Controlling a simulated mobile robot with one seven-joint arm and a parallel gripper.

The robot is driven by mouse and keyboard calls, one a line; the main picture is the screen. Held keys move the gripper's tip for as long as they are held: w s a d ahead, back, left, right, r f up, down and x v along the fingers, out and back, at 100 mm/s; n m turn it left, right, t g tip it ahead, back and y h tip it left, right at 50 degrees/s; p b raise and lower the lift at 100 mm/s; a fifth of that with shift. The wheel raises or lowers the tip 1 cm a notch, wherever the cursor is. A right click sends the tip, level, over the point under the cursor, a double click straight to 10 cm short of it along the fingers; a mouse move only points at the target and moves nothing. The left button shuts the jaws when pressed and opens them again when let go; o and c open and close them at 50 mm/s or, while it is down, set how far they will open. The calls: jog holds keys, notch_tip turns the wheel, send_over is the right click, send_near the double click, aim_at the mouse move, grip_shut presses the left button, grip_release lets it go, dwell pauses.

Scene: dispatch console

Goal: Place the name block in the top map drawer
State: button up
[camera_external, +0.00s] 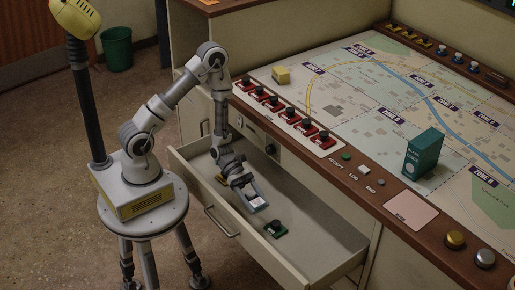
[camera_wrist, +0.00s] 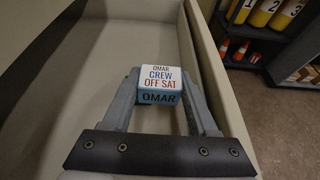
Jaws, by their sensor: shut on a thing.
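The name block is a small white and blue block lettered "OMAR CREW OFF SAT" (camera_wrist: 160,78). In the wrist view it sits between the two fingers of my gripper (camera_wrist: 160,88), which is shut on it. In the external view my gripper (camera_external: 252,197) points down inside the open map drawer (camera_external: 308,222), with the block (camera_external: 259,205) at its fingertips. I cannot tell whether the block touches the drawer floor. The drawer is pulled out below the console; its pale wall (camera_wrist: 222,75) runs along the right of the wrist view.
A dark green object (camera_external: 276,229) lies in the drawer near the block. A yellow object (camera_external: 221,180) is partly hidden beside my wrist. Above are red switches (camera_external: 287,116), a teal box (camera_external: 423,153) and a yellow block (camera_external: 281,75). The drawer's right end is clear.

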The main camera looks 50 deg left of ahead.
aim_at(256, 224)
jog(key=shift+w+a+f, duration=0.1)
jog(key=shift+f, duration=0.25)
notch_tip(256, 224, down, 8)
jog(key=b, duration=0.3)
jog(key=shift+r, duration=0.25)
jog(key=shift+f, duration=0.15)
jog(key=o, duration=1.3)
